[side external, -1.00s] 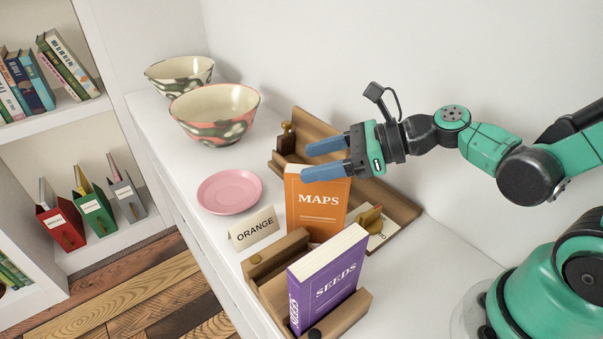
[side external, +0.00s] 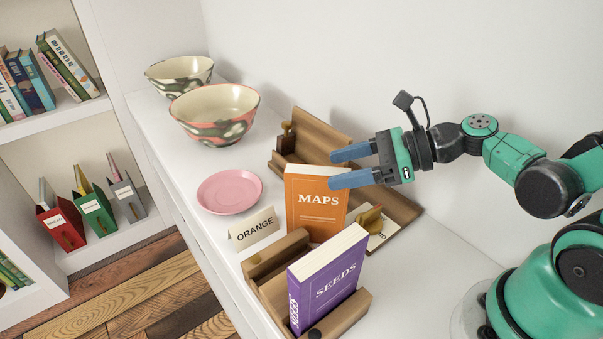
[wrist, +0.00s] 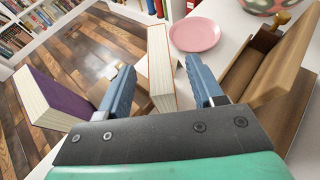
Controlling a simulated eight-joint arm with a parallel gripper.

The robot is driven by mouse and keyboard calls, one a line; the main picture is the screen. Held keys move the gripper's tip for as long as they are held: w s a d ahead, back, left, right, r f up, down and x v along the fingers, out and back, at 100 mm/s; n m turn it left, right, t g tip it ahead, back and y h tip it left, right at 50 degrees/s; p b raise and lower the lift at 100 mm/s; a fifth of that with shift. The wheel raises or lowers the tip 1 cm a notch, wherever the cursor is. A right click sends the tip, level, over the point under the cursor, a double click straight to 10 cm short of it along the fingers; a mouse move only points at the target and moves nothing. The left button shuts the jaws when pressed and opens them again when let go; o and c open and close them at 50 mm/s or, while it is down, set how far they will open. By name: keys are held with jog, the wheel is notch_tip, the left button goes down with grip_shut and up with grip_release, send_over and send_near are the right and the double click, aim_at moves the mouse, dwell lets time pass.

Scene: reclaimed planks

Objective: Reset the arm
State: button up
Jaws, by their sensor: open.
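My gripper (side external: 350,167), with two blue fingers, is open and empty. In the side view it hangs in the air above and to the right of the orange MAPS book (side external: 316,203). The MAPS book stands upright behind the ORANGE card (side external: 254,228). In the wrist view my gripper (wrist: 166,88) has its fingers apart, with the MAPS book (wrist: 162,70) showing between and beyond them. The purple SEEDS book (side external: 328,279) stands tilted in the near wooden holder (side external: 271,287). It also shows at the left of the wrist view (wrist: 50,98).
A longer wooden holder (side external: 395,205) lies behind the MAPS book, near the wall. A pink plate (side external: 229,192) and two patterned bowls (side external: 215,116) stand further along the white counter. A shelf with books and coloured files is at the left.

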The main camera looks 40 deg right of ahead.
aim_at(329, 171)
jog(key=shift+x, duration=1.9)
jog(key=shift+r, duration=2.9)
notch_tip(329, 171, up, 14)
jog(key=s+a+r+n+g+y, duration=0.1)
jog(key=s+a+n+g+y, duration=0.1)
jog(key=a+n+g+y, duration=0.2)
jog(key=shift+s+a+n+g, duration=0.25)
jog(key=shift+a+n+g, duration=1.4)
jog(key=shift+n+g, duration=0.4)
